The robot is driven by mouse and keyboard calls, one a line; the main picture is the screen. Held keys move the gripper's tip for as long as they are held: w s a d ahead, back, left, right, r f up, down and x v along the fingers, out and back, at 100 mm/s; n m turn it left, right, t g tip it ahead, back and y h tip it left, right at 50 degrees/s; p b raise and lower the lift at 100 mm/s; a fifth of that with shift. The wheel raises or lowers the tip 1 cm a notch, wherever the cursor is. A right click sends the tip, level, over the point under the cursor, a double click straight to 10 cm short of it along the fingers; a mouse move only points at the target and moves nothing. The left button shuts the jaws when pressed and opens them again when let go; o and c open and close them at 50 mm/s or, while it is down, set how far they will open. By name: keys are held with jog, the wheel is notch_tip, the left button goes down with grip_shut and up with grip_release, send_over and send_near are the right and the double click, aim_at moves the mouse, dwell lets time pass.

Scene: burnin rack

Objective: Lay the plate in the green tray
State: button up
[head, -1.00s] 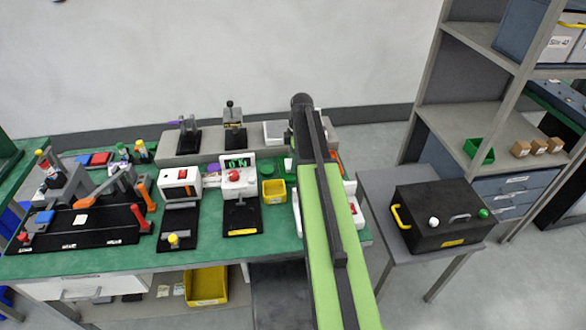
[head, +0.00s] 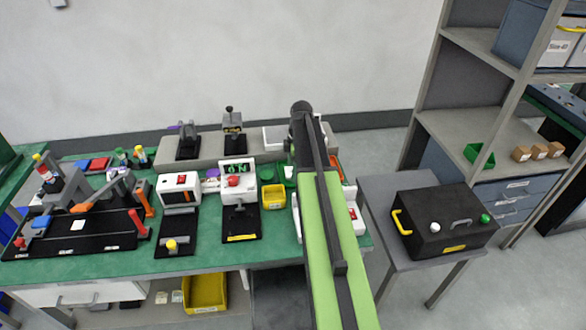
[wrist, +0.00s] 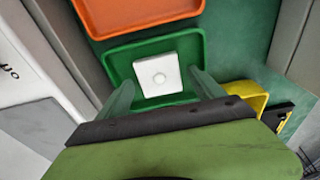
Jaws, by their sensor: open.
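The plate (wrist: 158,77), a white square with a small round mark at its middle, shows inside the green tray (wrist: 122,60) in the wrist view. It looks flat and slightly turned against the tray's walls. My gripper (wrist: 165,93) is open, with one finger on each side of the plate and a gap on both sides. Whether the plate rests fully on the tray floor is hard to tell from above.
An orange tray (wrist: 140,12) adjoins the green tray's far side. A yellow bin (wrist: 245,95) is close on the right. In the head view, a white tester (head: 238,181) and a yellow bin (head: 273,196) stand left of my arm. A black box (head: 445,222) sits on the right side table.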

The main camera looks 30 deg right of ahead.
notch_tip(320, 180, up, 12)
jog(key=d+p, duration=0.1)
jog(key=p, duration=1)
jog(key=shift+s+d+p, duration=0.15)
jog(key=shift+s+p, duration=0.15)
jog(key=s+a+m, duration=0.3)
jog(key=a+m, duration=0.1)
jog(key=a, duration=0.7)
jog(key=s+a+m, duration=0.4)
jog(key=a, duration=0.8)
jog(key=s+a+m+h, duration=0.1)
jog(key=s+a+m, duration=0.2)
jog(key=a, duration=0.8)
jog(key=shift+s+a+m+g, duration=0.25)
jog(key=shift+m+g, duration=0.05)
jog(key=shift+m, duration=0.6)
jog(key=shift+f, duration=0.1)
